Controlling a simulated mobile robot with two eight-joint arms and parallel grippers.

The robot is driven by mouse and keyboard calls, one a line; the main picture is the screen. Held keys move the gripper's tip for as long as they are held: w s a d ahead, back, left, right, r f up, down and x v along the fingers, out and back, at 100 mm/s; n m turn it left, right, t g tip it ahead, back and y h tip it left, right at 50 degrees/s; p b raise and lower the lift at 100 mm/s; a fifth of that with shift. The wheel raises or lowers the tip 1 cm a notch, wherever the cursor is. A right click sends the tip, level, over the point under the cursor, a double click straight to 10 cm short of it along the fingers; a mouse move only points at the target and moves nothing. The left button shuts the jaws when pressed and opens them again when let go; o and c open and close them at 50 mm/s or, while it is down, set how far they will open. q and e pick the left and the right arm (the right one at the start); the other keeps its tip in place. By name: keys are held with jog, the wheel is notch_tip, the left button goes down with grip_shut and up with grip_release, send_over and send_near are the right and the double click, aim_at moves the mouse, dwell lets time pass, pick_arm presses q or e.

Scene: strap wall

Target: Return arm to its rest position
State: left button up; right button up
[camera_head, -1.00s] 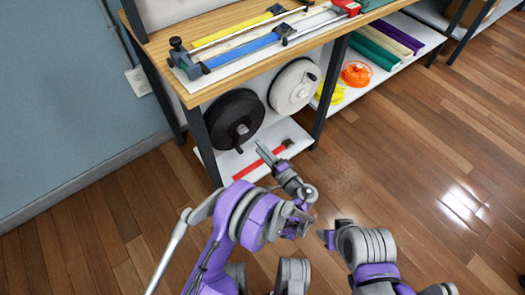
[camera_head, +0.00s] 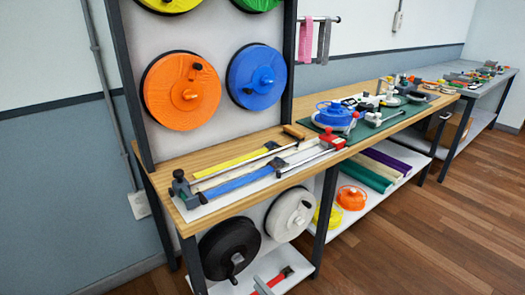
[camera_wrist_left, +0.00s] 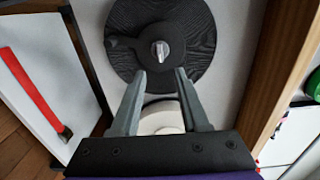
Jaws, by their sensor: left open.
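My left gripper (camera_wrist_left: 160,80) shows in the left wrist view with its two grey fingers spread apart and nothing between the tips. The black reel (camera_wrist_left: 160,20) with its small silver handle is just beyond the fingertips. Part of a white reel (camera_wrist_left: 161,115) shows between the fingers, farther back. In the head view my left arm is almost entirely below the picture. My right gripper is not in view.
The wooden bench (camera_head: 160,152) carries yellow and blue straps. Below hang the black reel (camera_head: 226,240) and white reel (camera_head: 280,222). A red strap (camera_wrist_left: 30,90) lies on the white lower shelf. Orange (camera_head: 175,88) and blue reels (camera_head: 250,95) hang above. Open floor is at right.

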pick_arm(q)
jog(key=s+a+r+n+g+h, duration=0.2)
jog(key=s+a+r+g, duration=0.2)
jog(key=a, duration=0.4)
jog(key=s+a+r+n+g+h, duration=0.1)
jog(key=s+a+r+n+g, duration=0.2)
jog(key=a, duration=0.6)
jog(key=s+r+n+g+h, duration=0.25)
jog(key=s+n+h, duration=0.45)
jog(key=s, duration=1.8)
notch_tip(320, 180, up, 27)
jog(key=w+m+p, duration=0.1)
jog(key=p, duration=2.3)
jog(key=shift+w+t+h+p, duration=0.25)
jog(key=shift+t+h+p, duration=0.1)
jog(key=shift+h+p, duration=0.05)
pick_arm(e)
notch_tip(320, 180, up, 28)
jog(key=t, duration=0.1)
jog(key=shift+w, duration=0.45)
pick_arm(q)
jog(key=shift+r, duration=0.1)
